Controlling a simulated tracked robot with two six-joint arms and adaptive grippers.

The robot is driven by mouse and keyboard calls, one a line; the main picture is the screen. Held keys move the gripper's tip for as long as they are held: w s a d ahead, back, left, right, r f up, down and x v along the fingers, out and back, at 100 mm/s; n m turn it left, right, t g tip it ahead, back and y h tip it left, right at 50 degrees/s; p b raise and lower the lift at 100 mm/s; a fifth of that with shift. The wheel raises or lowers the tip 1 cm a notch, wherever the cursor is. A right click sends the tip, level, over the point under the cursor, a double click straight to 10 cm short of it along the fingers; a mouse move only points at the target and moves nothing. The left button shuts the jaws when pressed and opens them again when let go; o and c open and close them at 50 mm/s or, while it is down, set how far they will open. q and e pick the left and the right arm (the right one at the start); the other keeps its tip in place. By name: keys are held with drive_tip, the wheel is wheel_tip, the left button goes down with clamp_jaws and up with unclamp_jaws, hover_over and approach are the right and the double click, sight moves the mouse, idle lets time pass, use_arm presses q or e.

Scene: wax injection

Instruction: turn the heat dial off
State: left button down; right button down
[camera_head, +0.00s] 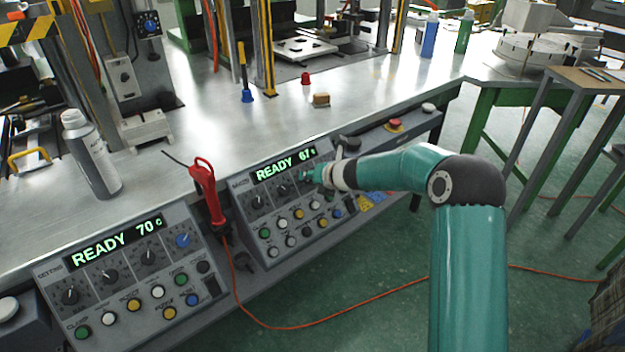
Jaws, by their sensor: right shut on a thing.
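The right control panel (240,186) stands at the bench's front edge, its green display reading "READY 67" and a small c. Black dials sit in a row under the display: one at the left (257,202) and one beside it (281,190). My right gripper (312,175) is at the right part of this row, shut on a dial there. The gripper hides that dial and its pointer, and the dial labels are too small to read. My left gripper is not in view.
A second control panel (50,272) reads "READY 70 c" at the lower left. A red-handled tool (205,190) with an orange cable hangs between the panels. A grey spray can (92,155) stands on the bench. A red button (394,125) is right of the gripper.

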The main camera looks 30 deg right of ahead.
drive_tip(key=shift+s+a+f, duration=0.1)
drive_tip(key=shift+s+f, duration=0.05)
drive_tip(key=shift+f, duration=0.15)
drive_tip(key=c, duration=1.2)
unclamp_jaws()
drive_tip(key=o, duration=0.4)
drive_tip(key=shift+r, duration=0.2)
drive_tip(key=shift+c, duration=0.2)
drive_tip(key=shift+s+r, duration=0.3)
drive_tip(key=shift+r, duration=0.05)
drive_tip(key=v, duration=1)
drive_tip(key=shift+s+r, duration=0.15)
drive_tip(key=shift+s, duration=0.25)
drive_tip(key=shift+r, duration=0.1)
